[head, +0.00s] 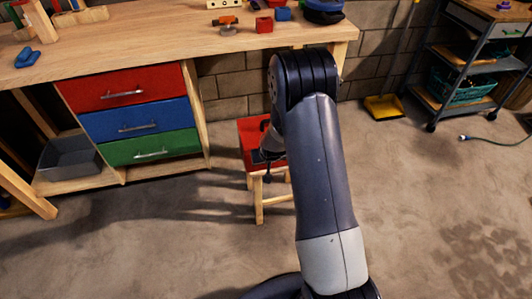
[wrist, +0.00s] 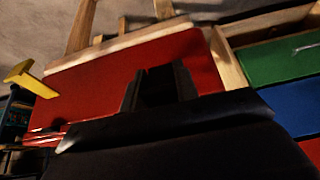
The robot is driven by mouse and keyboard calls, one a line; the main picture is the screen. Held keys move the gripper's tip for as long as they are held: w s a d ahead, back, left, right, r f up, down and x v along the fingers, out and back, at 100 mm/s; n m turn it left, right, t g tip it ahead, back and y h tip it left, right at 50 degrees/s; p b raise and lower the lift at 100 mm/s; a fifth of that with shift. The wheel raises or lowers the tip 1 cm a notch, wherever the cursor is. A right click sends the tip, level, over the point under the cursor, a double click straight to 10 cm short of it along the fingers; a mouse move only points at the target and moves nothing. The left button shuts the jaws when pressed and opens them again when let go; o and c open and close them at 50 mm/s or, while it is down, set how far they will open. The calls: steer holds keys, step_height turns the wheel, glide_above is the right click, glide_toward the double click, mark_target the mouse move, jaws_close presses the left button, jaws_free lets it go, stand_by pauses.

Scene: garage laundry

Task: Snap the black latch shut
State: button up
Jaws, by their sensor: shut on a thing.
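A red box (head: 249,130) sits on a small wooden stool (head: 261,206) in front of the workbench. My arm hides its right part in the head view. In the wrist view its red face (wrist: 100,75) fills the upper middle. My gripper (head: 266,158) is at the front of the box, partly hidden by my own arm. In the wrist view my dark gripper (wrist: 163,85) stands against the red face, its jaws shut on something. The black latch cannot be told apart from the dark gripper parts, so its position is unclear.
A workbench (head: 140,43) with red, blue and green drawers (head: 150,150) stands behind and left. A grey bin (head: 70,158) is on its lower shelf. A yellow dustpan (head: 384,107) and a dark cart (head: 470,65) are at right. The floor around the stool is clear.

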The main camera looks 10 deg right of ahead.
steer(key=shift+w+r+g+p, duration=0.15)
steer(key=shift+w+g+p, duration=0.05)
steer(key=shift+g+p, duration=0.3)
steer(key=shift+g, duration=0.4)
steer(key=o, duration=1)
steer(key=p+v, duration=0.1)
steer(key=v, duration=0.9)
steer(key=shift+s+r, duration=0.1)
steer(key=shift+r, duration=0.2)
